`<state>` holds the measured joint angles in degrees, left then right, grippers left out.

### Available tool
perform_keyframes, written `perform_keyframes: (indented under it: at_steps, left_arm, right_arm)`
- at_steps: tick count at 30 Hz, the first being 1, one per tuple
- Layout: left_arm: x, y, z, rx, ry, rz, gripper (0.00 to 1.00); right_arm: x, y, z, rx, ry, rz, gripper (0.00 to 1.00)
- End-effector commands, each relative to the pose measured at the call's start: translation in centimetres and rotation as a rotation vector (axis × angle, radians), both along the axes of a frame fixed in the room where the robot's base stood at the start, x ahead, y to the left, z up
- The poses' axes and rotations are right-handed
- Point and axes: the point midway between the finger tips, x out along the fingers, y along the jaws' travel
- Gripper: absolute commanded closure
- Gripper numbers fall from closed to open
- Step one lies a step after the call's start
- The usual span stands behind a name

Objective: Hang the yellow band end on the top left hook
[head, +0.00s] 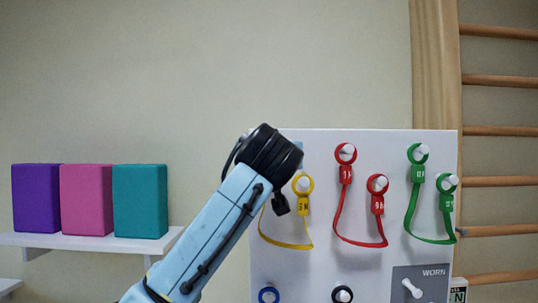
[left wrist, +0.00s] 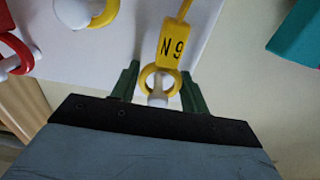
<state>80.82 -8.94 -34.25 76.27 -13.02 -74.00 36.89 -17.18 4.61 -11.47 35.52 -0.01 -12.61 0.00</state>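The yellow band hangs in a loop on the white board in the head view. One ring sits on a lower peg (head: 303,184), and its strap (head: 285,244) curves down and up behind my left arm. In the left wrist view the other yellow band end (left wrist: 171,47), tagged N 9, lies between the green fingers of my left gripper (left wrist: 160,90), which touch its ring on both sides. A white peg, the top left hook (left wrist: 157,89), shows within that ring; the ring appears to be around it. My left gripper is hidden behind the arm in the head view. My right gripper is out of view.
Purple, pink and teal blocks (head: 140,201) stand on a shelf at left. Wall bars (head: 497,131) stand at right.

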Motion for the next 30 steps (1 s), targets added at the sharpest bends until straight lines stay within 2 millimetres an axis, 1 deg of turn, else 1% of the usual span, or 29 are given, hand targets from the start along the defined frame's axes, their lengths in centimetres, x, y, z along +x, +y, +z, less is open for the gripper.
perform_keyframes:
  at_steps: [1,6,7,19,30]
  left_arm:
    - [0.0,0.0,0.0,0.000,0.000,0.000,0.76]
    - [0.0,0.0,0.0,0.000,0.000,0.000,0.98]
    - [0.0,0.0,0.0,0.000,0.000,0.000,1.00]
    - [0.0,0.0,0.1,0.000,-0.001,0.000,1.00]
    - [0.0,0.0,1.0,0.000,-0.001,-0.001,1.00]
  right_arm:
    - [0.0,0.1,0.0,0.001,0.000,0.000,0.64]
    - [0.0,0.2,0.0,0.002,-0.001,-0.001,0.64]
    - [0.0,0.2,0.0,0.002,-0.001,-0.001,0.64]
    - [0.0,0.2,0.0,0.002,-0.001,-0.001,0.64]
    - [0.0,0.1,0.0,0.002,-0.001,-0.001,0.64]
